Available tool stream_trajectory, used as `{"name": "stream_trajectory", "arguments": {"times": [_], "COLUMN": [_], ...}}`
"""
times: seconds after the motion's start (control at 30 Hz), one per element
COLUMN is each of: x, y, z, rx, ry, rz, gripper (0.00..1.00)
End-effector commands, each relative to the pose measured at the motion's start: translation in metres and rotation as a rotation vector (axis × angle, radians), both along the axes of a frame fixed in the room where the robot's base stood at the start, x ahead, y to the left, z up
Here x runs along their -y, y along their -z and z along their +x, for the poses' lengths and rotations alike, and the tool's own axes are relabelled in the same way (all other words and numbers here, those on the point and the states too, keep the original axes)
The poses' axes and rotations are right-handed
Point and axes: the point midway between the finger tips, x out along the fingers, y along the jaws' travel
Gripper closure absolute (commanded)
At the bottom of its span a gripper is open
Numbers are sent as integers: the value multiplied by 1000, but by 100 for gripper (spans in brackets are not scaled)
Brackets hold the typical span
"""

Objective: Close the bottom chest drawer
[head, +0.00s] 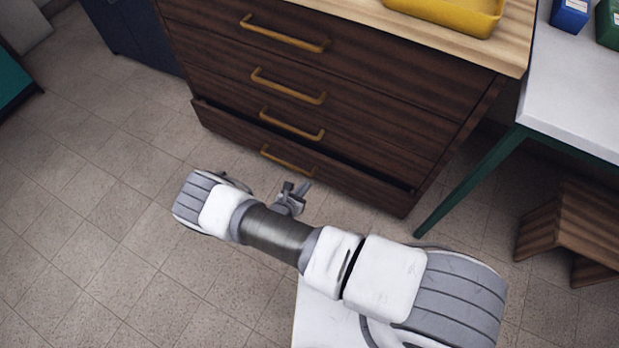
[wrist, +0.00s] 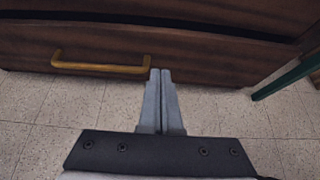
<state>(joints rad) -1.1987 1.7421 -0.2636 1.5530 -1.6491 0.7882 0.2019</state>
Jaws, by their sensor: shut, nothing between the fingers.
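The dark wood chest has several drawers with yellow bar handles. The bottom chest drawer (head: 345,178) stands slightly open, with a dark gap showing along its top edge; its front also fills the upper part of the wrist view (wrist: 200,57). Its yellow handle (head: 288,160) also shows in the wrist view (wrist: 100,68). The drawers above look closed. My gripper (head: 306,185) is shut and empty, low over the floor in front of the drawer. In the wrist view its fingertips (wrist: 160,72) are at the drawer front's lower edge, right of the handle; I cannot tell whether they touch.
A yellow tray (head: 445,12) sits on the chest's wooden top. A white table (head: 575,90) with a green leg (head: 468,180) stands to the right, and a wooden stool (head: 575,235) is beneath it. The tiled floor (head: 110,240) to the left is clear.

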Motion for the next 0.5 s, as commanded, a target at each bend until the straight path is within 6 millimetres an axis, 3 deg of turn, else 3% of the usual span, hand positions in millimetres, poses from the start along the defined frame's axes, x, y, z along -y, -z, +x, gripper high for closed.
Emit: {"name": "stream_trajectory", "arguments": {"times": [0.33,0.5], "x": [26,36], "y": [43,45], "z": [59,85], "rx": [0,1], "ry": [3,3], "rz": [-1,0], "gripper": [100,100]}}
